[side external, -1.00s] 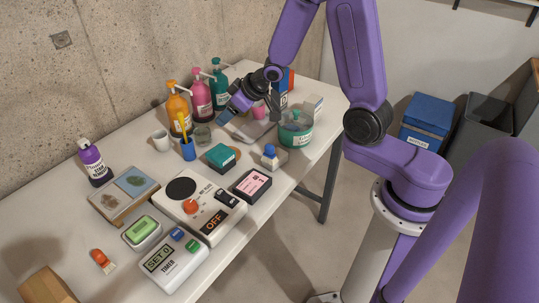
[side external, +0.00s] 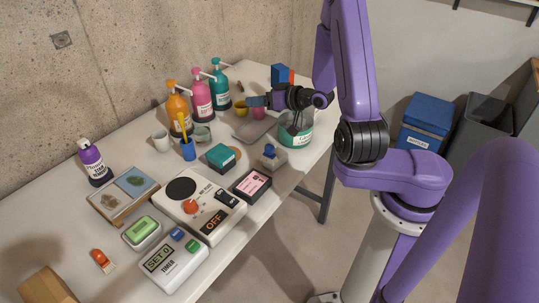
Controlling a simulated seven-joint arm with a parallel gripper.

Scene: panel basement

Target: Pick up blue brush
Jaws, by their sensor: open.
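My gripper (side external: 252,101) is open above the far part of the table, pointing left in the picture. It is near the grey pad and the green tub; its fingers are small and I see nothing held between them.
A green tub (side external: 296,136) stands below my wrist. Tall pump bottles (side external: 202,101) stand along the wall. A blue cup (side external: 188,152) holds a yellow stick.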

